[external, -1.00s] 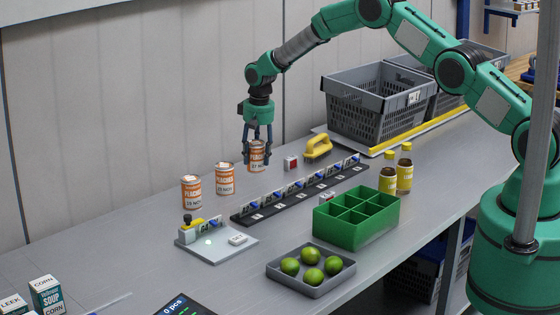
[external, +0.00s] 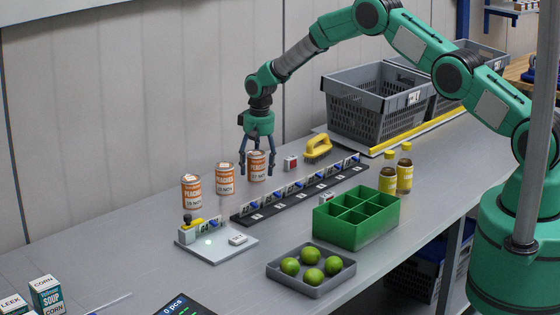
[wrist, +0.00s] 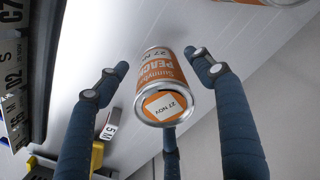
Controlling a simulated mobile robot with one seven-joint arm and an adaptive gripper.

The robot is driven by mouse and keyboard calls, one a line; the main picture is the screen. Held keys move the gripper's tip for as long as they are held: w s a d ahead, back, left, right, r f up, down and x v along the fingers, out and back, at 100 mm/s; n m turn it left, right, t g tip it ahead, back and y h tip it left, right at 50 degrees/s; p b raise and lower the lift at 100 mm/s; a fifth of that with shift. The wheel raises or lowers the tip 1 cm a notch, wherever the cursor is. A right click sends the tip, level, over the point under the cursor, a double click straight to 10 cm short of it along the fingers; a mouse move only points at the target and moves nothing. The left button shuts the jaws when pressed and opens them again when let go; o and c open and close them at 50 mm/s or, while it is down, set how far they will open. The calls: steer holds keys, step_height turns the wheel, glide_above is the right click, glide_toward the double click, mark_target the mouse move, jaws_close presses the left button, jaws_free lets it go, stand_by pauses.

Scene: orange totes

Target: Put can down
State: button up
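An orange and white peaches can (external: 257,166) stands upright on the grey bench, at the right end of a row of similar cans. My gripper (external: 257,168) is above and around this can, with its fingers spread. In the wrist view the same can (wrist: 165,90) shows its top end, with a label reading 27 NOV. The fingers (wrist: 155,90) stand open on either side, with visible gaps to the can. A third finger (wrist: 171,152) shows below the can, and I cannot tell whether it touches.
Two more peaches cans (external: 225,178) (external: 191,192) stand to the left. A black labelled strip (external: 285,198) lies in front. A small red and white block (external: 290,162) and a yellow brush (external: 317,147) are to the right. A green divided box (external: 357,232) stands nearer.

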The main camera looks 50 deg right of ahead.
steer(key=shift+r, duration=0.15)
steer(key=r, duration=0.8)
steer(key=s+r, duration=0.1)
steer(key=r, duration=0.3)
steer(key=shift+s+a, duration=0.1)
stand_by(0.8)
